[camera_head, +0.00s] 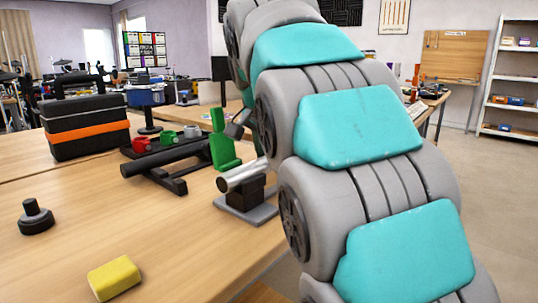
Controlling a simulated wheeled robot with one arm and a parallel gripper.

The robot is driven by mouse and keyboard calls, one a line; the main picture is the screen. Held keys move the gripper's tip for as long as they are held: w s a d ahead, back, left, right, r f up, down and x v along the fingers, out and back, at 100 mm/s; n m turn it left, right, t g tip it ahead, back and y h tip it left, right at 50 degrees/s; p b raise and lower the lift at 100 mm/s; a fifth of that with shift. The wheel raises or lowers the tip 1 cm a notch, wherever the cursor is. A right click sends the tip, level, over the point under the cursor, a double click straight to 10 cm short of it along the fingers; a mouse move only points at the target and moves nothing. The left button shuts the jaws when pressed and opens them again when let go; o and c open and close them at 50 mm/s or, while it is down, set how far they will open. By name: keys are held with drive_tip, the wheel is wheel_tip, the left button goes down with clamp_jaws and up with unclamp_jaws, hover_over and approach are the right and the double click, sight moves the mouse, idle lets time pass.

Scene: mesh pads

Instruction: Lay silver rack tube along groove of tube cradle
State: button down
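The silver rack tube (242,175) is at the table's right part, left of my arm. Its near end points to the lower left, and its far end passes behind my arm. The tube cradle (240,198), a dark block on a grey base plate, stands directly below it. The tube appears at the top of the block; I cannot tell whether it rests in the groove or is held just above it. My arm's large grey and teal links cover the right-centre of the view and hide my gripper, which is not visible.
A black tube on a black stand (167,178) lies behind the cradle, with a green bracket (221,150) and red and green cups nearby. A yellow block (114,278), a black knob-like piece (36,220) and a black-orange case (85,134) are left. The front-middle table is clear.

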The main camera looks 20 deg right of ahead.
drive_tip(key=shift+c, duration=1.5)
unclamp_jaws()
drive_tip(key=v, duration=0.6)
drive_tip(key=shift+r, duration=0.2)
drive_tip(key=shift+s+a+r, duration=0.2)
drive_tip(key=shift+s+r, duration=0.15)
drive_tip(key=shift+r, duration=0.25)
